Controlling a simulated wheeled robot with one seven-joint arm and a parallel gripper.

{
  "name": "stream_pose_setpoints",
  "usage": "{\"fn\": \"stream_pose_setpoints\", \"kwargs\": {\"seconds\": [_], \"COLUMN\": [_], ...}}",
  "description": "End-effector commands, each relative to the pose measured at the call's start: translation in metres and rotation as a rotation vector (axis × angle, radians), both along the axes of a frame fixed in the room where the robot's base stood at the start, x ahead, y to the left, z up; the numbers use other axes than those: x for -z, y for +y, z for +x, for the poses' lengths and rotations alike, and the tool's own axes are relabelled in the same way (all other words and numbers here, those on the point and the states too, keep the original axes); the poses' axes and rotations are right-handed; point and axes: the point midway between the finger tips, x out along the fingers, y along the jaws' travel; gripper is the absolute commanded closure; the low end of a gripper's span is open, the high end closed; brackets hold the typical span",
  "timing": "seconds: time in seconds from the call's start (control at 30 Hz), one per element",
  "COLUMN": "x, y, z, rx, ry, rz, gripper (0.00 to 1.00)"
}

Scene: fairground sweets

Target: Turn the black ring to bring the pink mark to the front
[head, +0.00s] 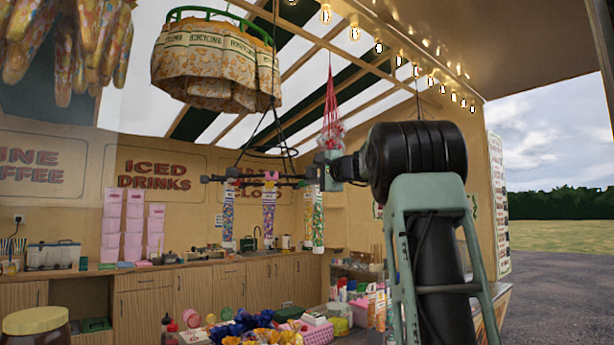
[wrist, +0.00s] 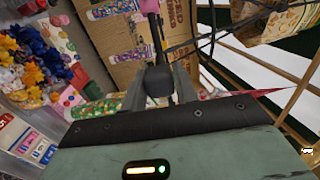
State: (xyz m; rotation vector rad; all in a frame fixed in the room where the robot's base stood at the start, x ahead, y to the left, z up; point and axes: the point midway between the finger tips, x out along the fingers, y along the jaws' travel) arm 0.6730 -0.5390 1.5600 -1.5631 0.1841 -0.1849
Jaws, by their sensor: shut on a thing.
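The black ring (head: 240,180) hangs level on dark cords in the middle of the head view, seen nearly edge-on. Tubes of coloured sweets (head: 269,215) hang down from it. A small pink patch (head: 271,178) shows at the ring above the middle tube; I cannot tell for sure that it is the pink mark. My gripper (head: 325,170) is at the ring's right end, reaching in from the right. In the wrist view my gripper (wrist: 157,82) is shut on a dark part of the ring (wrist: 157,77), between its two grey fingers. The fingers hide part of it.
A round hanger of honeycomb bags (head: 215,62) hangs above left. A red net (head: 331,125) hangs just above my gripper. Open air surrounds the ring's left side.

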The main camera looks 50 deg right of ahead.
Motion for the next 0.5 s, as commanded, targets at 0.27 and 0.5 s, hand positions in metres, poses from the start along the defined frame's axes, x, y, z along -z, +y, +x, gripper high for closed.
{"fn": "stream_pose_setpoints", "kwargs": {"seconds": [0.27,0.5], "x": [0.001,0.001], "y": [-0.019,-0.042], "z": [-0.003,-0.005], "rx": [0.005,0.004], "ry": [0.002,0.003], "rz": [0.001,0.002], "gripper": [0.80,0.80]}}
